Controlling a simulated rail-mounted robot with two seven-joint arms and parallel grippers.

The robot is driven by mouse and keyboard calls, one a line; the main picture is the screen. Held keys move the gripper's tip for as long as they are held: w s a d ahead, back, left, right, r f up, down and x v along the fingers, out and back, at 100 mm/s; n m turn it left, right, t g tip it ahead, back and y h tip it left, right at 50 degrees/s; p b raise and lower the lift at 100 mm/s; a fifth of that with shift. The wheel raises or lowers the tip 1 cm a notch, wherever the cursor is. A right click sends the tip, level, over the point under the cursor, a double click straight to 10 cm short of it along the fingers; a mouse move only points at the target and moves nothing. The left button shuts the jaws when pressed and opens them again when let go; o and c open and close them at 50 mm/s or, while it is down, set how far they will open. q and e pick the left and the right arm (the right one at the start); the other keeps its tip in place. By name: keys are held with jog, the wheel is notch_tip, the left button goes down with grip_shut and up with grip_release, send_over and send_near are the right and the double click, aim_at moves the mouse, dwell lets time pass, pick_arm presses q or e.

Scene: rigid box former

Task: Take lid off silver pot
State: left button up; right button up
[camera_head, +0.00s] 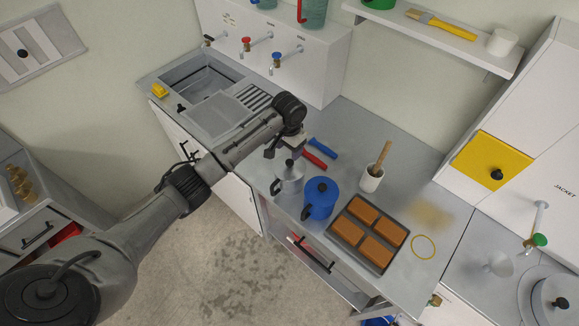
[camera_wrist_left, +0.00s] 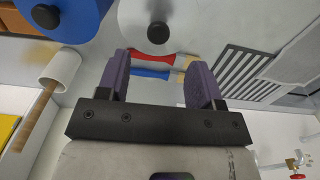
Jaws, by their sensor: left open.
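The silver pot (camera_head: 288,180) stands on the grey counter, with its lid on and a black knob on top. In the left wrist view the silver pot (camera_wrist_left: 180,20) shows from above, its black knob (camera_wrist_left: 158,32) just beyond the fingertips. My left gripper (camera_head: 284,150) is open and empty, just above and behind the pot. Its purple fingers (camera_wrist_left: 160,64) are spread apart in the left wrist view, and the knob is not between them. My right gripper is not in view.
A blue pot (camera_head: 320,199) stands close to the right of the silver one. Red (camera_head: 313,159) and blue (camera_head: 322,147) handled tools lie behind. A white cup (camera_head: 371,181) with a wooden handle and a tray of brown blocks (camera_head: 345,231) are further right. A sink (camera_head: 199,84) is left.

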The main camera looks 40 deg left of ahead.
aim_at(290, 161)
pick_arm(q)
jog(key=shift+f, duration=4.05)
jog(key=shift+c, duration=0.3)
jog(key=c, duration=0.9)
jog(key=shift+c, duration=0.2)
jog(key=shift+w+r, duration=0.1)
jog(key=shift+r, duration=0.1)
